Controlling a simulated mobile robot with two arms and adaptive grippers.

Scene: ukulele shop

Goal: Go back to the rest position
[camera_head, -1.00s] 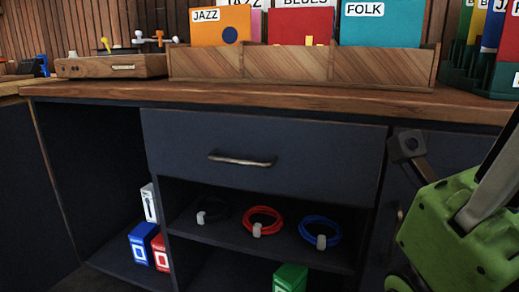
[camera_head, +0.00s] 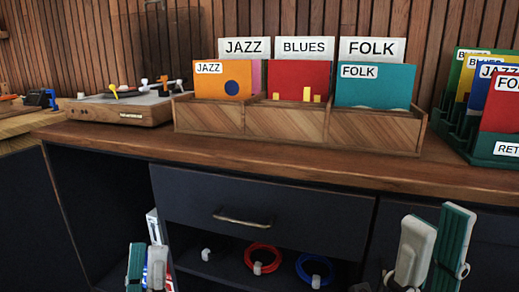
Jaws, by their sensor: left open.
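My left gripper (camera_head: 147,266) is at the lower left edge of the head view, pointing up, in front of the cabinet's open left bay. Its two fingers stand a little apart with nothing between them. My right gripper (camera_head: 434,248) is at the lower right, also pointing up, in front of the cabinet's right side. Its grey finger and teal finger stand apart, and I see nothing held. Most of both arms lies below the picture.
The wooden counter (camera_head: 300,157) carries a record crate (camera_head: 375,130), a turntable (camera_head: 120,108) and a green record rack (camera_head: 495,160). Below are a shut drawer (camera_head: 262,207), a red cable coil (camera_head: 264,256) and a blue cable coil (camera_head: 314,268).

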